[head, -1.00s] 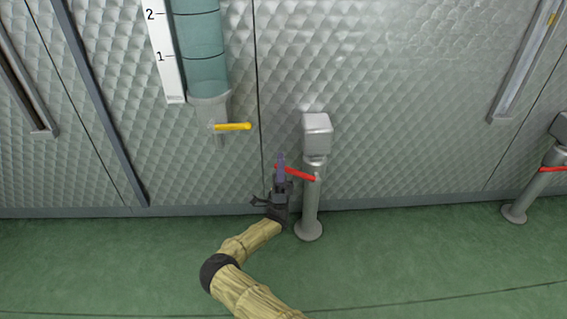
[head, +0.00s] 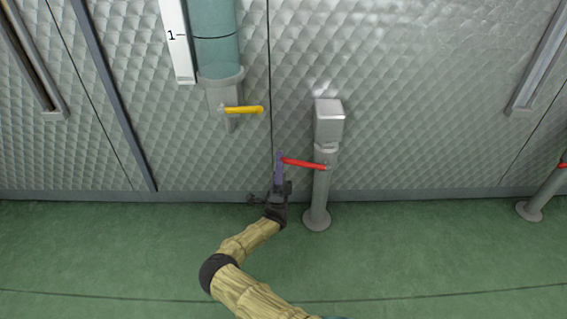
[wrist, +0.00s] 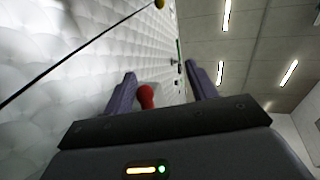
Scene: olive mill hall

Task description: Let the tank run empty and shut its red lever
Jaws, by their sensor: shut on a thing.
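A grey post (head: 321,190) with a box-shaped head stands on the floor by the wall. Its red lever (head: 306,164) sticks out to the left, nearly level with its free end slightly raised. My gripper (head: 279,158) is shut on that free end. The red lever's end (wrist: 146,96) shows between the fingers (wrist: 163,90) in the wrist view. The tank (head: 215,42) is a teal see-through cylinder on the wall with a white scale (head: 177,45) marked 1. Its top is out of view, and no liquid surface shows. A yellow lever (head: 243,110) below it points right.
A second post (head: 543,192) with a red lever (head: 563,165) stands at the far right edge. The quilted metal wall (head: 420,100) runs behind everything. The green floor (head: 430,255) in front is clear.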

